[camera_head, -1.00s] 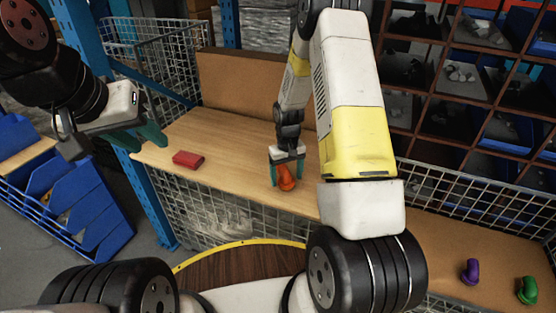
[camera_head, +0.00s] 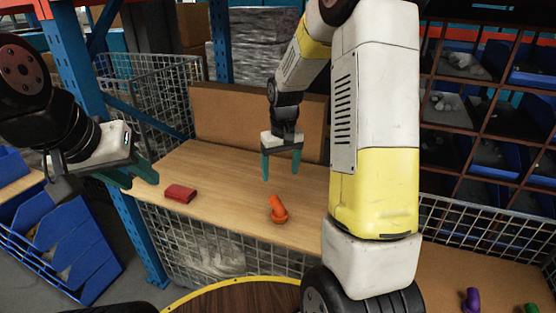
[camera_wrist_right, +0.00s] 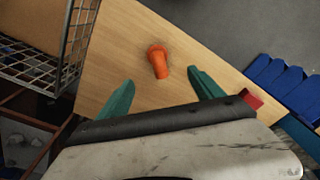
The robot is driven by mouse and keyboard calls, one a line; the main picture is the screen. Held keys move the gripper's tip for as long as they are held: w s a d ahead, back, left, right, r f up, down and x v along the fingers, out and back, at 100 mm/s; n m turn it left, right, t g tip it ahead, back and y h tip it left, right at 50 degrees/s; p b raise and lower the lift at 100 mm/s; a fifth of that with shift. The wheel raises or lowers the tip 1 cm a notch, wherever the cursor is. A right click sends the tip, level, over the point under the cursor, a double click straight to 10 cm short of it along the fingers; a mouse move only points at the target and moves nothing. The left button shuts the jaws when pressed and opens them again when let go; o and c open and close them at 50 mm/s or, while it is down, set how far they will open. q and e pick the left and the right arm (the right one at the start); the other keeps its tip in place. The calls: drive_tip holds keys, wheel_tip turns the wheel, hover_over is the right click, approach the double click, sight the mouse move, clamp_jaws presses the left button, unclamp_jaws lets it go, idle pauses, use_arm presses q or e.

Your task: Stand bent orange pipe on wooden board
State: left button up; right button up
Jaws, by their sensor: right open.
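The bent orange pipe (camera_head: 278,210) is on the wooden board (camera_head: 225,195) near its front edge. Its wider ringed end is down on the board and its bent end points up and to the left. It also shows in the right wrist view (camera_wrist_right: 158,60), ahead of the open fingers. My right gripper (camera_head: 280,175) is open and empty, above and behind the pipe and apart from it. My left gripper (camera_head: 133,175) is at the left end of the board, its teal fingers apart with nothing between them.
A red block (camera_head: 180,193) lies on the left part of the board. A brown panel (camera_head: 250,117) stands along the back. Purple (camera_head: 471,300) and green (camera_head: 531,308) pipes are at the lower right. Blue bins (camera_head: 60,235) are at the left. The board between block and pipe is clear.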

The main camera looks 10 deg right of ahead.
drive_tip(key=s+a+r+t+y, duration=0.1)
drive_tip(key=s+r+t, duration=0.2)
drive_tip(key=s+r, duration=0.9)
drive_tip(key=s+a+r+m+t+y, duration=0.1)
drive_tip(key=s+r+t, duration=0.1)
drive_tip(key=s+r, duration=0.4)
drive_tip(key=shift+s+a+r, duration=0.15)
drive_tip(key=shift+s+a, duration=0.1)
drive_tip(key=shift+s, duration=1.95)
